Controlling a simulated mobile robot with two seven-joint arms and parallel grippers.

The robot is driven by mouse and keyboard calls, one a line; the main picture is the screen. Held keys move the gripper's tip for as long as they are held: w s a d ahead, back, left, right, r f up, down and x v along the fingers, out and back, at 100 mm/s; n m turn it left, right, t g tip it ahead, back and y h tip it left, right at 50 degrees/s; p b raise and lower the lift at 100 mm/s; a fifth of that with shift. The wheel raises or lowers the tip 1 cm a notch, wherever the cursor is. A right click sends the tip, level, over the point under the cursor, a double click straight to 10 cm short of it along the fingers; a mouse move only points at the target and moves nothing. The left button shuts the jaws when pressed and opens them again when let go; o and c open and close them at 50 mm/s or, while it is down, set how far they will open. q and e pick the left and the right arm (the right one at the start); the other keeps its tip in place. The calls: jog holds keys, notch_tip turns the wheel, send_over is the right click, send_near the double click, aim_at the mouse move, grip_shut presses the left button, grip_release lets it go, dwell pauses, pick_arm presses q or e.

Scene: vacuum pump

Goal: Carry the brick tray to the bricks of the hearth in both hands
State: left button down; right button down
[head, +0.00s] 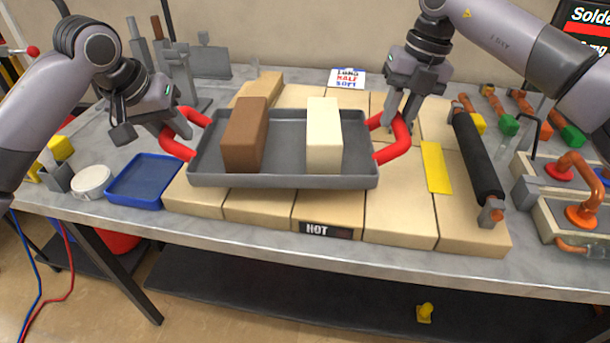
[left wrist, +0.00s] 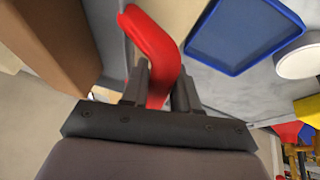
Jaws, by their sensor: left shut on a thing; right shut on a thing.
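The grey brick tray (head: 282,182) is over the pale bricks of the hearth (head: 400,215) in the head view; whether it touches them is unclear. It holds a brown brick (head: 245,135) and a cream brick (head: 324,135), standing apart. Each end has a red handle. My left gripper (head: 172,128) is shut on the left handle (head: 178,148), which also shows between the fingers in the left wrist view (left wrist: 155,50). My right gripper (head: 400,105) is shut on the right handle (head: 393,148). The tray looks about level.
A blue tray (head: 145,180) and a white round dish (head: 92,181) lie left of the hearth. A black roller-like tool (head: 478,155) and a yellow strip (head: 437,168) lie at the right. A "HOT" sign (head: 326,230) marks the front edge. Metal stands (head: 180,75) rise behind.

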pick_arm(q)
jog(key=shift+r, duration=0.3)
pick_arm(e)
jog(key=shift+r, duration=0.25)
